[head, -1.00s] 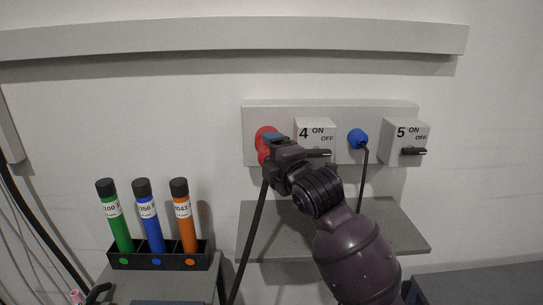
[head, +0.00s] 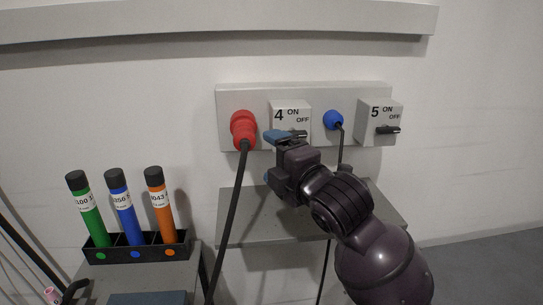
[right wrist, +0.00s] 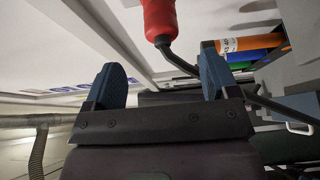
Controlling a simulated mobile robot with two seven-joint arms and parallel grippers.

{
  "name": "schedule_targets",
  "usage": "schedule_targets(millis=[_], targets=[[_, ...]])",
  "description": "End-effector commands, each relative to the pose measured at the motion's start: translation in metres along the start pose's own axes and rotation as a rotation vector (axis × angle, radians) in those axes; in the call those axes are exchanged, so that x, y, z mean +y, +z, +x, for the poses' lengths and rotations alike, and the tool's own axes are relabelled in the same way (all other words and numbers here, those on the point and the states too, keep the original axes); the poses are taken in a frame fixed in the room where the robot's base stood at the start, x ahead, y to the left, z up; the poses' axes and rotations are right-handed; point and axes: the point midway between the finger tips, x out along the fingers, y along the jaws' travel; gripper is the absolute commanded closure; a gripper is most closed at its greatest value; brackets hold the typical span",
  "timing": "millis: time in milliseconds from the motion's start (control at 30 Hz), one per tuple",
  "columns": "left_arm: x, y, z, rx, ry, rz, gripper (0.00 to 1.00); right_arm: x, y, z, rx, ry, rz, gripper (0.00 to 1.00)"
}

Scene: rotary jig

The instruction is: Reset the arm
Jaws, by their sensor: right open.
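My right gripper (head: 272,157) is in front of the wall panel (head: 232,94), just below and in front of the switch box marked 4 (head: 290,112). In the right wrist view its two blue fingertips (right wrist: 160,84) are spread apart with nothing between them. The red plug (head: 243,128) sits in the panel left of the gripper, with its black cable hanging down. It also shows in the right wrist view (right wrist: 159,18), beyond the fingers. The gripper is apart from it. My left gripper is not in view.
A blue plug (head: 333,120) and a switch box marked 5 (head: 378,120) are to the right. A grey shelf (head: 238,228) juts out below the panel. A black rack (head: 98,256) with green, blue and orange tubes stands at the lower left.

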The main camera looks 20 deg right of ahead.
Motion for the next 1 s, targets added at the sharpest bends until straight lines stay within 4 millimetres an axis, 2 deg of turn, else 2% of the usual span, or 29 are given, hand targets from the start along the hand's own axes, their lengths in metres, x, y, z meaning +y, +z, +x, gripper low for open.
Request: schedule_targets(millis=[367,467,567,767,867,1000], targets=[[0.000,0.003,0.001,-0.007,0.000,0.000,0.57,-0.001,0.000,0.000,0.000,-0.001,0.002,0.20],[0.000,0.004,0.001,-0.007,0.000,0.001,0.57,-0.012,0.003,0.001,-0.005,-0.016,0.037,0.20],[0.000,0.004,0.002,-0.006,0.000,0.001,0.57,-0.044,0.009,0.002,-0.020,-0.055,0.134,0.20],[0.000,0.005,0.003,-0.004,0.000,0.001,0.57,-0.147,0.027,-0.009,-0.091,-0.162,0.458,0.20],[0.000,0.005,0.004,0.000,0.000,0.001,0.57,-0.201,0.034,-0.025,-0.143,-0.207,0.628,0.20],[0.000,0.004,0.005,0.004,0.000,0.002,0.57,-0.275,0.041,-0.057,-0.232,-0.261,0.860,0.20]])
